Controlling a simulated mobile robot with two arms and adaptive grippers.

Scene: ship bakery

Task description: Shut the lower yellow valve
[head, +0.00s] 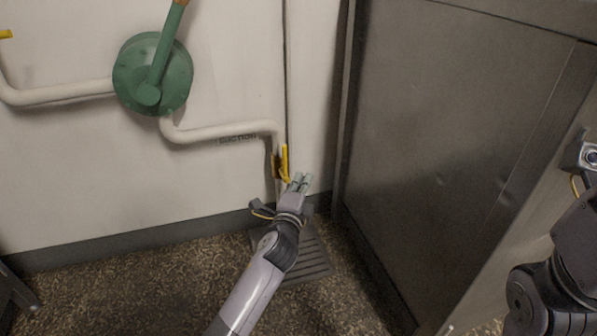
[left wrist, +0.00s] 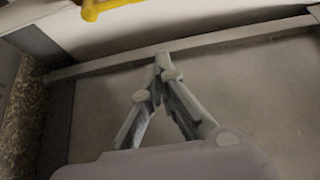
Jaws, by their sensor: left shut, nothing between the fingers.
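The lower yellow valve (head: 285,162) sits on the white pipe low on the wall, near the corner by the steel panel. Its yellow handle stands roughly upright in the head view. A yellow bar (left wrist: 112,5), likely this handle, shows at the top edge of the left wrist view. My left gripper (head: 301,181) is shut and empty, just right of and below the handle. Its closed fingertips (left wrist: 162,56) show apart from the yellow bar in the left wrist view. Whether the gripper touches the handle is unclear in the head view.
A green hand pump (head: 153,74) with a long lever is on the wall at upper left. Another yellow piece (head: 5,34) is at the far left edge. A large steel panel (head: 450,130) closes off the right. A floor grate (head: 312,262) lies below the valve.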

